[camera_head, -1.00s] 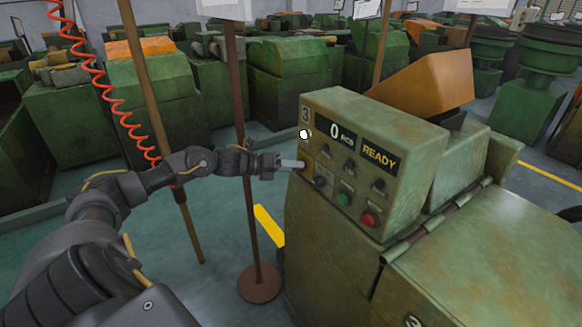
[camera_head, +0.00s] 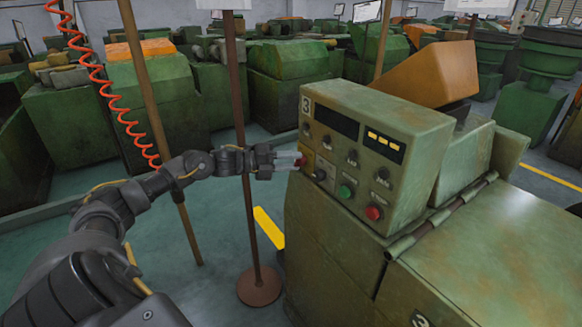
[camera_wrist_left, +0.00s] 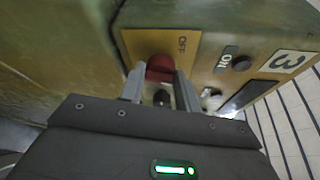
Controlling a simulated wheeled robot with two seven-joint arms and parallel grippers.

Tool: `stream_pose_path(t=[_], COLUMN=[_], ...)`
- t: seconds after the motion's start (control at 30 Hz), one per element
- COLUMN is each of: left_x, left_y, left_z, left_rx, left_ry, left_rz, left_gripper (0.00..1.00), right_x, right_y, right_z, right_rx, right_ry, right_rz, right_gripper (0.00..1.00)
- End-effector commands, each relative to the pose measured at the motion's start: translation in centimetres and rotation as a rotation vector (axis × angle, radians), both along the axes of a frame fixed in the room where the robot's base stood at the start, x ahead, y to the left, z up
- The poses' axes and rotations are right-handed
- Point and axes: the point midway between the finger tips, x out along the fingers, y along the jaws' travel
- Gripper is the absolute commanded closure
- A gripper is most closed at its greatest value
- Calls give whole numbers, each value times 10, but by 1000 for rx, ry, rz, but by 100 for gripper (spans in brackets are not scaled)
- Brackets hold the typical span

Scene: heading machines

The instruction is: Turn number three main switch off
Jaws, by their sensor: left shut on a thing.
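The main switch is a red knob (camera_wrist_left: 160,67) on a yellow plate (camera_wrist_left: 140,45) marked OFF, at the left end of the control panel (camera_head: 345,160) of the green machine numbered 3. My left gripper (camera_head: 298,160) reaches it from the left. In the left wrist view the two fingers (camera_wrist_left: 158,84) lie on either side of the red knob, shut on it. In the head view the fingers partly hide the knob. The wide display (camera_head: 336,122) is dark, and the smaller display (camera_head: 384,142) shows orange dashes. My right gripper is not in view.
A green button (camera_head: 345,192), a red button (camera_head: 373,212) and several dark knobs share the panel. A thin brown post (camera_head: 244,190) on a round base stands close to my left forearm. A red coiled hose (camera_head: 103,85) hangs at the left.

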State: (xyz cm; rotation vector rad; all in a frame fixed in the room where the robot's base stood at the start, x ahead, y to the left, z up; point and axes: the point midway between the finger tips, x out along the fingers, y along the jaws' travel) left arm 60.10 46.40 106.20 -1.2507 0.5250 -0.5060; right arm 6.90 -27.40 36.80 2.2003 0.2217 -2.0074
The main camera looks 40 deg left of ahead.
Motion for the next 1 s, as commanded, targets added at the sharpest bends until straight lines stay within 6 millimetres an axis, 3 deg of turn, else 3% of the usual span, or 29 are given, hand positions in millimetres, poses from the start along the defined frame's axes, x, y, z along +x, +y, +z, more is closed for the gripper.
stream_pose_path(t=[0.4,1.0], left_x=[0,0], left_y=[0,-1], left_z=[-6,-8], left_rx=[-382,-863], left_ry=[117,261], left_rz=[1,2], left_gripper=[90,90], right_x=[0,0], right_y=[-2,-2], right_z=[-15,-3], right_rx=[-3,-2], right_ry=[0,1], right_rz=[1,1], right_gripper=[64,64])
